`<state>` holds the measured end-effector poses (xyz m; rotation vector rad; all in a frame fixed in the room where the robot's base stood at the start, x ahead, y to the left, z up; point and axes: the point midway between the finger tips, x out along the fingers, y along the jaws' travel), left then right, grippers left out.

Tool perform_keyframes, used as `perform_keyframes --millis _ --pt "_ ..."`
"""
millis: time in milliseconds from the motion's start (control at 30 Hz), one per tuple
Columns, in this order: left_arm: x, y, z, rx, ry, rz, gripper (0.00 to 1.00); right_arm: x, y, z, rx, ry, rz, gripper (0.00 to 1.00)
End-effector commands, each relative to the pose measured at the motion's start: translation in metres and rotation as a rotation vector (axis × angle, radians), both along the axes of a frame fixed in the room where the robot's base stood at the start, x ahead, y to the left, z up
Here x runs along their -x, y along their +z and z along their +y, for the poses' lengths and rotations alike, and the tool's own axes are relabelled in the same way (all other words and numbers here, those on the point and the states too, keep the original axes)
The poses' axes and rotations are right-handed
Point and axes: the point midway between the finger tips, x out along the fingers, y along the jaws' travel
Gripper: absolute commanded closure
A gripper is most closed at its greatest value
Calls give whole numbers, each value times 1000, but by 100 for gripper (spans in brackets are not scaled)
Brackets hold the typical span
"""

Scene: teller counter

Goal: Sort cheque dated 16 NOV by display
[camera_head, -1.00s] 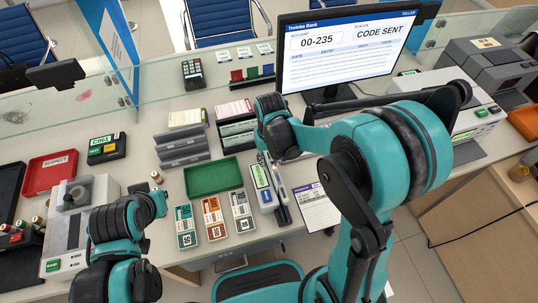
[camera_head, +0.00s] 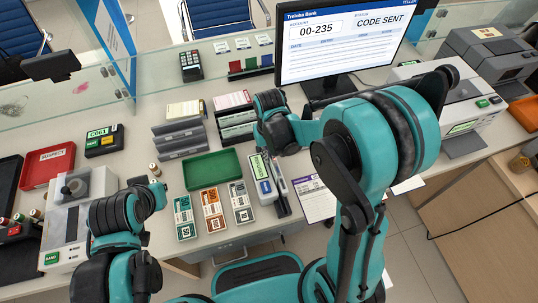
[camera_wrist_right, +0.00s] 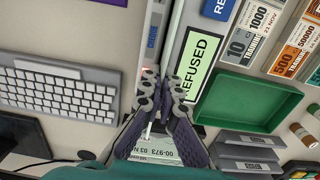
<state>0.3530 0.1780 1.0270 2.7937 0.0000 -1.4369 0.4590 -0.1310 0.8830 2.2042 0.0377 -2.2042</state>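The monitor (camera_head: 340,45) shows account 00-235 and "CODE SENT". A dark rack (camera_head: 236,122) of cheques stands left of my right wrist; dates are unreadable in the head view. In the right wrist view, a cheque (camera_wrist_right: 157,152) reading "00-973" and "03 NOV" lies partly behind my right gripper (camera_wrist_right: 157,76). The right fingers come together at the tips beside the REFUSED stamp (camera_wrist_right: 194,66), with nothing clearly held. No cheque reading 16 NOV is legible. My left gripper (camera_head: 141,181) is near the counter's left front, partly hidden by its arm; its opening is unclear.
A green tray (camera_head: 211,170) lies mid-counter, with grey racks (camera_head: 181,138) behind it and several note stacks (camera_head: 213,208) in front. A red SUSPECT tray (camera_head: 48,165) is at left. A keyboard (camera_wrist_right: 58,101) lies beside the right gripper. A glass screen runs along the back.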

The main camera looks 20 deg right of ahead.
Motion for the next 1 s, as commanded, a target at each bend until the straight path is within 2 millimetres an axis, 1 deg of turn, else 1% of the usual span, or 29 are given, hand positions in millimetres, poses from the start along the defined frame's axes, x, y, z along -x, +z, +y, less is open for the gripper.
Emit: perform_keyframes --millis 267,1000 --pt "0 5 0 0 0 0 100 0 7 0 0 0 0 100" --pt "0 35 0 0 0 0 100 0 46 0 0 0 0 100"
